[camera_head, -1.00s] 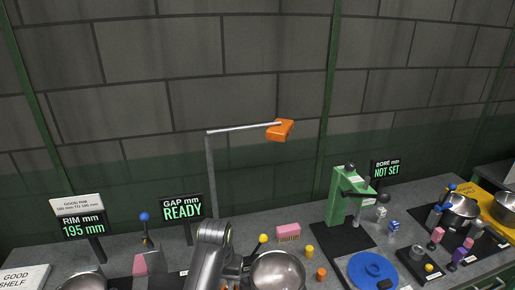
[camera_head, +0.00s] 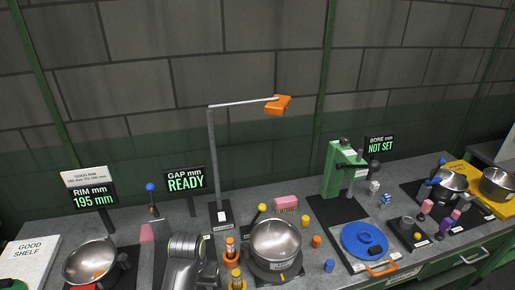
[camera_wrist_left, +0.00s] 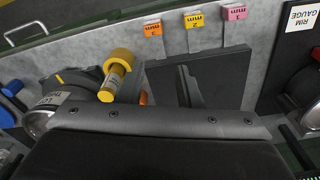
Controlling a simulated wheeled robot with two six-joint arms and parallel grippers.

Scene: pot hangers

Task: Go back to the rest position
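My left arm (camera_head: 184,262) comes up from the bottom edge of the head view, in front of the bench. Its gripper is hidden there below the arm. The gripper looks open and empty, above the bench. My right gripper is in neither view.
One steel pot (camera_head: 276,240) sits on a round base at the middle, with yellow-and-orange plugs (camera_head: 235,278) beside it. Another pot (camera_head: 90,262) sits by the rim display (camera_head: 93,197). A lamp post (camera_head: 215,165) and green press (camera_head: 342,172) rise above the bench.

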